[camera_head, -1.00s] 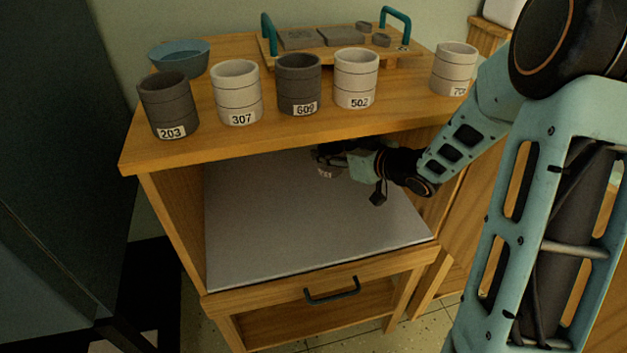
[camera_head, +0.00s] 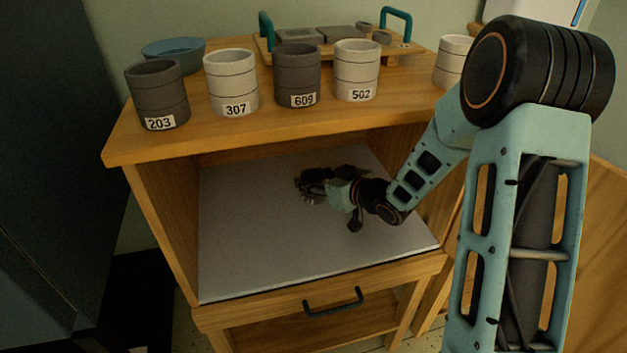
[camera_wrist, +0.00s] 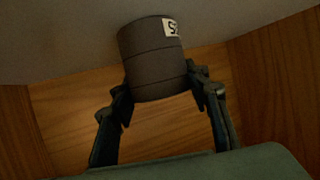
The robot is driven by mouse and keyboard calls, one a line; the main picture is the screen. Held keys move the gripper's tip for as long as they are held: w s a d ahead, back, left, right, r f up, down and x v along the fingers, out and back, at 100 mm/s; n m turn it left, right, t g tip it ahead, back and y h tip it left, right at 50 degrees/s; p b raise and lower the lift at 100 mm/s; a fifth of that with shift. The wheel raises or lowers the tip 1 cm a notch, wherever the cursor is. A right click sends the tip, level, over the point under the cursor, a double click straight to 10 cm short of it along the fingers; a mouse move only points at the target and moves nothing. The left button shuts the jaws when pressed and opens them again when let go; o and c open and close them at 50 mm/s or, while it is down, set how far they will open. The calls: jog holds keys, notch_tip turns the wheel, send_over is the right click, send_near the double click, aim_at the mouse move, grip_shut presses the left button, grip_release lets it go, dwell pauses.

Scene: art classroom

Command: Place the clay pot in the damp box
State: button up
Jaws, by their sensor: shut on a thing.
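My gripper (camera_head: 303,186) reaches into the open wooden compartment with a pale grey slab (camera_head: 255,250) as its floor, likely the damp box. In the wrist view my gripper (camera_wrist: 158,84) is shut on a dark grey clay pot (camera_wrist: 152,58), one finger on each side. The pot has ringed grooves and a partly cut-off white label. In the head view the pot is almost wholly hidden by the gripper. I cannot tell whether it touches the slab.
Pots 203 (camera_head: 158,97), 307 (camera_head: 231,85), 609 (camera_head: 297,75) and 502 (camera_head: 357,72) stand on the cabinet top (camera_head: 190,138), with a blue bowl (camera_head: 172,52) and a teal-handled tray (camera_head: 400,50) behind. Wooden side walls bound the compartment. The slab's front and left are clear.

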jog(key=shift+f, duration=0.1)
jog(key=o, duration=1.3)
jog(key=shift+c, duration=0.2)
jog(key=shift+r, duration=0.2)
jog(key=p+v, duration=0.3)
jog(key=v, duration=0.9)
jog(key=shift+f+p, duration=0.15)
jog(key=shift+p, duration=0.2)
